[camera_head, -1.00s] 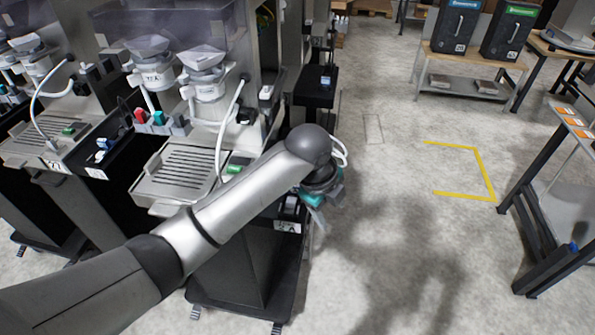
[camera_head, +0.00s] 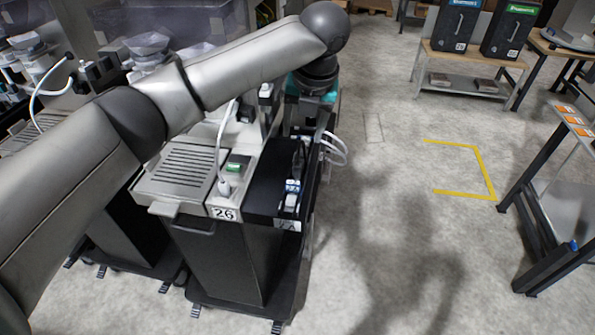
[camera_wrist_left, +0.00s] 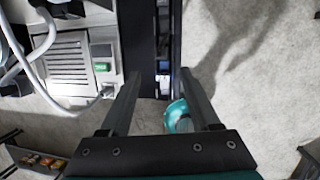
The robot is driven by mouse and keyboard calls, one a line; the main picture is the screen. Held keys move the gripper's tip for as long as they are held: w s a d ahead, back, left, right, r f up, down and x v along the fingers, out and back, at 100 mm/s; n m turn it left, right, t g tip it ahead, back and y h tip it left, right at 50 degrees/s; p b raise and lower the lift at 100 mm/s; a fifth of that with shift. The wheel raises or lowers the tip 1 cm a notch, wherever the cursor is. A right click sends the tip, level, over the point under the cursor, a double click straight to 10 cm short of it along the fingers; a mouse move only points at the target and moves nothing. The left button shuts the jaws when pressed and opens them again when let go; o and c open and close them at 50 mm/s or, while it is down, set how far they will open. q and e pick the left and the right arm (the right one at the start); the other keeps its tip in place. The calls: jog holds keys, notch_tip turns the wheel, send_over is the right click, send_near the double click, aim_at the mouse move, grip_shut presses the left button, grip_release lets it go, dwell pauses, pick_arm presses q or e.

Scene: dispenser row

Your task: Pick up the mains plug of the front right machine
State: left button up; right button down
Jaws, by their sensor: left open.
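The front right machine (camera_head: 180,172), marked 26, has a ribbed drip tray and a narrow black side shelf (camera_head: 262,190). A white cable (camera_head: 219,140) ends in a small pale piece (camera_head: 223,187) at the tray's front corner, also in the wrist view (camera_wrist_left: 107,92); I cannot tell if this is the mains plug. A small blue-and-white item (camera_head: 291,190) sits on the shelf. My left gripper (camera_head: 311,150) is open over the shelf side; in the wrist view its fingers (camera_wrist_left: 161,74) straddle the shelf, apart, with nothing held. My right gripper is not in view.
White cable loops (camera_head: 335,148) hang at the machine's right side. A green switch (camera_head: 237,163) is beside the tray. Another machine stands on the left. Open floor with yellow tape (camera_head: 474,150) lies to the right, with a dark-framed table (camera_head: 560,190) beyond.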

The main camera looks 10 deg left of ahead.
pick_arm(q)
send_over(298, 164)
jog(key=s, duration=0.1)
notch_tip(298, 164, down, 6)
jog(key=b+x, duration=0.1)
jog(key=x, duration=0.1)
jog(key=d+x, duration=0.1)
jog(key=x, duration=0.2)
jog(key=shift+s+f+b, duration=0.1)
jog(key=shift+s+b, duration=0.1)
jog(key=shift+b, duration=0.2)
grip_shut()
